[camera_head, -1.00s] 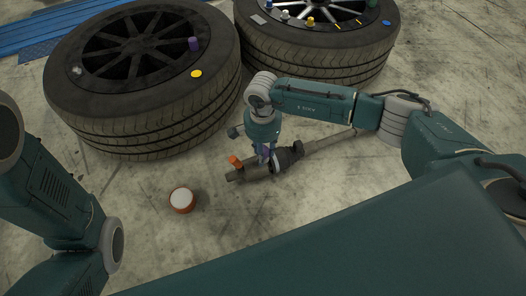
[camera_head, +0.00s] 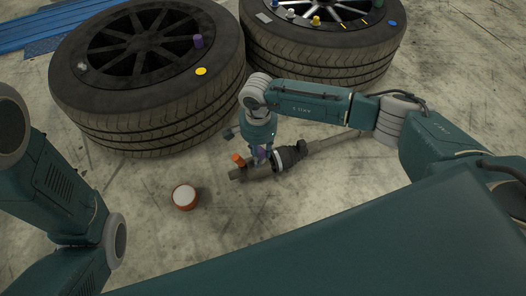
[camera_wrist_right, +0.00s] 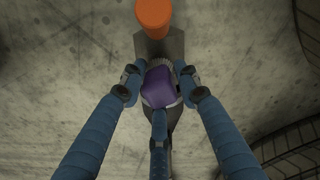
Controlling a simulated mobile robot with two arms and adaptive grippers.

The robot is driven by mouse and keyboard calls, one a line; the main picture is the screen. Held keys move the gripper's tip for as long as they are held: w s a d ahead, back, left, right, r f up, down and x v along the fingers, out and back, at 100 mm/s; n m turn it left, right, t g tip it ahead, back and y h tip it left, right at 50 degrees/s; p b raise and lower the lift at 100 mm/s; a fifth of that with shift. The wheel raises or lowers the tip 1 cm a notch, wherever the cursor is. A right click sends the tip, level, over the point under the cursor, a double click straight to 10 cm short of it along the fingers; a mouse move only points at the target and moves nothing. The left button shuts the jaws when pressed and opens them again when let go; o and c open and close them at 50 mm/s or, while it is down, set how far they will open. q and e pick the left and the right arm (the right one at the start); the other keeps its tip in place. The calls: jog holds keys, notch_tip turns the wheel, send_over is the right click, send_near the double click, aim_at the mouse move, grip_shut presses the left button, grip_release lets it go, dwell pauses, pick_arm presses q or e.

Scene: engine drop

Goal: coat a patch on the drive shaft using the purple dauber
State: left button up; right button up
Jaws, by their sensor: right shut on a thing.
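The drive shaft (camera_head: 325,144) lies on the floor at the middle, with a dark boot and a thicker grey end at the left. An orange cylinder (camera_head: 238,159) stands at that end; it also shows at the top of the right wrist view (camera_wrist_right: 154,16). My right gripper (camera_head: 261,158) is over the shaft's thick end, pointing down. In the right wrist view its blue fingers are shut around the purple dauber (camera_wrist_right: 159,87). I cannot tell whether the dauber touches the shaft. My left gripper is out of view; only my left arm shows.
A round orange pot with a white top (camera_head: 185,196) stands on the floor left of the shaft. Two big tyres (camera_head: 150,115) (camera_head: 320,62) lie behind. The left one bears another purple cylinder (camera_head: 198,41) and a yellow disc (camera_head: 201,71). Floor around the pot is clear.

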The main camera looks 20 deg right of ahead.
jog(key=shift+a, duration=0.25)
jog(key=shift+d, duration=0.1)
jog(key=shift+d, duration=1.3)
jog(key=shift+f, duration=0.1)
jog(key=shift+w, duration=0.1)
